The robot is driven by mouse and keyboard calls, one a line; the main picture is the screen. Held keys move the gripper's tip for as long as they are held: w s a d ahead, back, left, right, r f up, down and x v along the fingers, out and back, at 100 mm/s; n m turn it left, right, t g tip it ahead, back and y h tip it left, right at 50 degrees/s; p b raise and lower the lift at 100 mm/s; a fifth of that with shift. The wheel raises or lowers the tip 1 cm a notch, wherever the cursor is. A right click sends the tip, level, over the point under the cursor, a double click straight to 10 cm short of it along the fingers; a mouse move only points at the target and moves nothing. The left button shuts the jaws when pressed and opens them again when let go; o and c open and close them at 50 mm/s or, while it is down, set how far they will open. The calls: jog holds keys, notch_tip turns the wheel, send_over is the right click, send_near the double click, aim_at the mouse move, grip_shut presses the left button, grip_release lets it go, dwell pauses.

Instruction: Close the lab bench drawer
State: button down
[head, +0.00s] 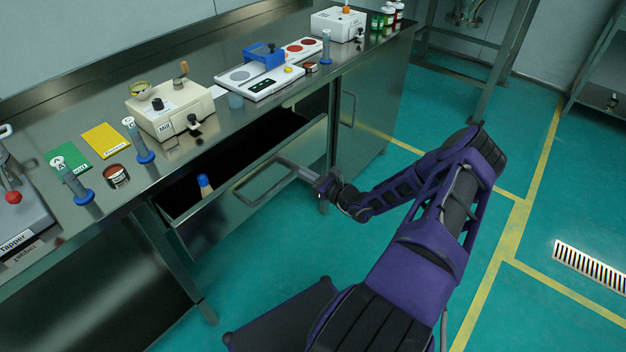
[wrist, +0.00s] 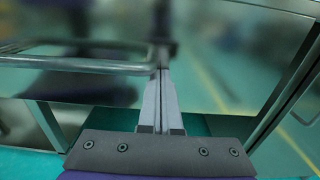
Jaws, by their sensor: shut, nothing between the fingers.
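The lab bench drawer (head: 222,218) is pulled out from under the steel bench top, and its dark inside shows in the head view. A bar handle (head: 262,190) stands out from its front. In the wrist view the closed fingers (wrist: 160,80) reach to the handle bar (wrist: 80,66). I cannot tell whether they touch it.
The bench top (head: 75,120) carries a white mill (head: 168,112), a blue-topped device (head: 262,62) and several small containers. A bench leg (head: 175,250) stands left of the drawer. The green floor (head: 400,110) in front is clear.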

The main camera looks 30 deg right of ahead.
jog(key=b+x, duration=0.2)
jog(key=x, duration=1)
jog(key=shift+f+b, duration=0.1)
jog(key=shift+b, duration=0.2)
jog(key=shift+w+a, duration=0.1)
jog(key=shift+w, duration=0.05)
jog(key=shift+w+r, duration=0.1)
jog(key=shift+r, duration=0.25)
